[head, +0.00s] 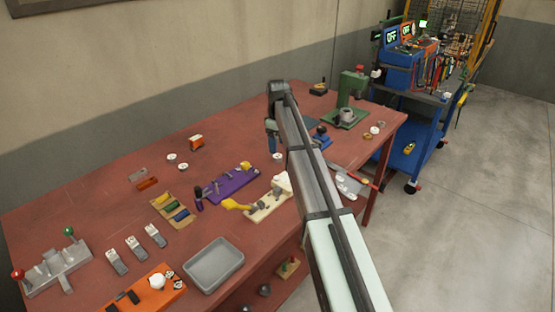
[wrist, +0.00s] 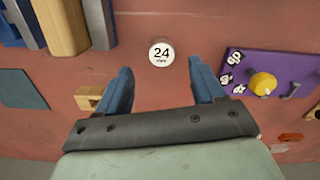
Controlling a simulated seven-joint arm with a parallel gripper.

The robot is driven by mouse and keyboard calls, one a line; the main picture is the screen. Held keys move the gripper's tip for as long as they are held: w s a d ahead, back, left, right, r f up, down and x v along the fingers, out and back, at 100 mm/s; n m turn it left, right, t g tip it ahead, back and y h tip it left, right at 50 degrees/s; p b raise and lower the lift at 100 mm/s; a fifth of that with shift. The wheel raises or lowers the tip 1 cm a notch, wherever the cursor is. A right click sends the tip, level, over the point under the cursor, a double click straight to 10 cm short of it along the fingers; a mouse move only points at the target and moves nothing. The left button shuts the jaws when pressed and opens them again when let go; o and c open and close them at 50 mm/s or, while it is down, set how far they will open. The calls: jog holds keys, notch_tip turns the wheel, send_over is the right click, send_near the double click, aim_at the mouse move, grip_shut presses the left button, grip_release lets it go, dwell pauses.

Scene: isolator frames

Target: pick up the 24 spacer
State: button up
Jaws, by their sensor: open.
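The 24 spacer (wrist: 161,53) is a small white round piece with a dark "24" on its top. It lies flat on the red-brown bench in the wrist view. My gripper (wrist: 160,66) is open, with one blue finger on either side below the spacer in that view. Nothing is between the fingers, and they do not visibly touch the spacer. In the head view my gripper (head: 271,138) hangs over the bench's middle, beside a white disc (head: 278,157) whose marking is too small to read.
In the wrist view, a purple board (wrist: 270,64) with a yellow knob lies to the right. A wooden block (wrist: 88,97) sits left of the fingers. A blue and wooden object (wrist: 62,22) fills the upper left. Other white discs (head: 171,157) lie farther left in the head view.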

aim_at(278, 156)
jog(key=shift+s+f, duration=0.2)
jog(key=shift+f, duration=2.55)
jog(key=shift+c, duration=0.3)
jog(key=c, duration=1.1)
jog(key=shift+r, duration=0.1)
